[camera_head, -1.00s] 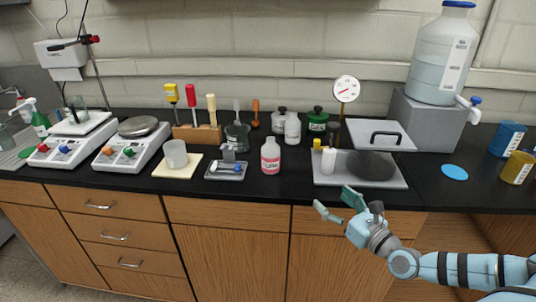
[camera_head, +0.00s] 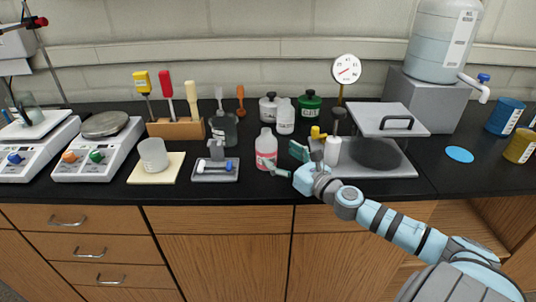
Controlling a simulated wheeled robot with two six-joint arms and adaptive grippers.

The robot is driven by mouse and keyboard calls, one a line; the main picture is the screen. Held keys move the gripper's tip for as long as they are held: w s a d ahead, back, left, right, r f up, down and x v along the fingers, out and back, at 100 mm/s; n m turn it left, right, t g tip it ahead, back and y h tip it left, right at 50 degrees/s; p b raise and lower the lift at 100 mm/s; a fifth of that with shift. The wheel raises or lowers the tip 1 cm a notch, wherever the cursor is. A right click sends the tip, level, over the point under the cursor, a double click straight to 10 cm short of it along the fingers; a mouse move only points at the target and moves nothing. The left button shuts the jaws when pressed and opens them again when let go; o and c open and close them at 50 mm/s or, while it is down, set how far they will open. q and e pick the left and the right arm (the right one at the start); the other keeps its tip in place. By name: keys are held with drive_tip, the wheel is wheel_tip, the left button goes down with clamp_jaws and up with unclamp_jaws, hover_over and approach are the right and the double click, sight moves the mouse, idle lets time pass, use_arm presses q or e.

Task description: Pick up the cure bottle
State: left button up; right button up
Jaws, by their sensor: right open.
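The cure bottle, which I take to be the clear bottle with pink-red liquid and a white cap (camera_head: 266,143), stands upright on the black counter near its front edge. My right gripper (camera_head: 282,160) is open and empty, just right of the bottle's lower part. One finger reaches across the front of the bottle's base, and the other is to its right and a little behind. I cannot tell whether a finger touches the bottle. My left gripper is out of view.
A white bottle (camera_head: 286,117) and a green-lidded jar (camera_head: 309,108) stand behind. A hot press with an open lid (camera_head: 388,120) is to the right. A small tray (camera_head: 215,170) and a beaker on a pad (camera_head: 153,154) are to the left.

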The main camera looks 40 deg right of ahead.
sight(266, 129)
drive_tip(key=w+p, duration=0.1)
drive_tip(key=w, duration=0.1)
drive_tip(key=w+p, duration=0.1)
drive_tip(key=w, duration=0.1)
drive_tip(key=w+p, duration=0.2)
drive_tip(key=shift+w+a+f, duration=0.15)
drive_tip(key=shift+a+f, duration=0.15)
drive_tip(key=shift+a, duration=0.05)
drive_tip(key=shift+w+f, duration=0.15)
drive_tip(key=shift+f, duration=0.05)
drive_tip(key=c, duration=1.4)
wheel_tip(266, 129, up, 10)
drive_tip(key=p, duration=0.9)
drive_tip(key=shift+r, duration=0.25)
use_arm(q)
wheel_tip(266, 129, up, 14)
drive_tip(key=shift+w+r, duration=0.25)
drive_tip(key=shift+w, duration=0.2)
use_arm(e)
drive_tip(key=shift+f, duration=0.15)
